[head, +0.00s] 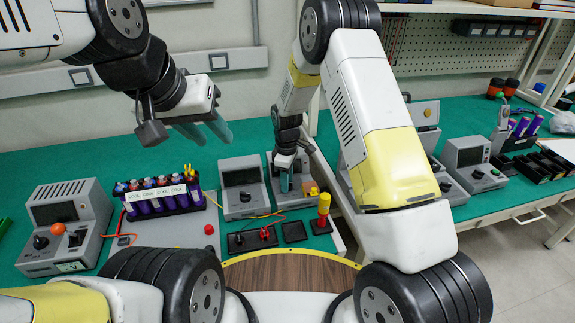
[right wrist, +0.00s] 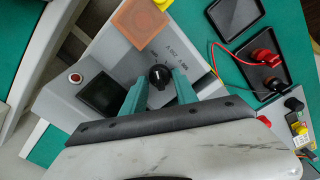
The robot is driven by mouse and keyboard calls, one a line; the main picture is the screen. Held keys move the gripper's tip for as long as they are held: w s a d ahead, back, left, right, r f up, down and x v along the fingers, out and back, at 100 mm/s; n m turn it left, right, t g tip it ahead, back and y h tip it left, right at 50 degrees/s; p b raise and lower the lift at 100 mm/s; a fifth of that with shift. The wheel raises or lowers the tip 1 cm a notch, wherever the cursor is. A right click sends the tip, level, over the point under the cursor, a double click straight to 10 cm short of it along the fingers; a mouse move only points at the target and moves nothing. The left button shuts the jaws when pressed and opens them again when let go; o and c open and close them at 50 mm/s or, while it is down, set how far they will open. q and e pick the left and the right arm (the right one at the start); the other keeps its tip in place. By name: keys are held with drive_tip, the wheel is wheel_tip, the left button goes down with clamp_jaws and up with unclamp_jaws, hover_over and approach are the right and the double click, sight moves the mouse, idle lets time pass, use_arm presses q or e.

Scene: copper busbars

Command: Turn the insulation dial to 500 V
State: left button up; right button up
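In the head view my right gripper (head: 287,180) points down at the tester and mostly hides the dial. My left gripper (head: 207,131) is open and empty, above the bench at the left.
A battery pack (head: 158,195) and a knobbed unit (head: 64,228) stand further left. Black trays with red clips (head: 265,233) lie in front.

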clamp_jaws()
drive_tip(key=shift+m, duration=0.4)
drive_tip(key=m, duration=0.3)
drive_tip(key=shift+w, duration=0.1)
drive_tip(key=m, duration=0.4)
drive_tip(key=shift+d+m, duration=0.1)
drive_tip(key=shift+m, duration=0.2)
drive_tip(key=m, duration=0.3)
drive_tip(key=shift+m, duration=0.3)
drive_tip(key=shift+w+d+m, duration=0.1)
drive_tip(key=shift+m, duration=1.8)
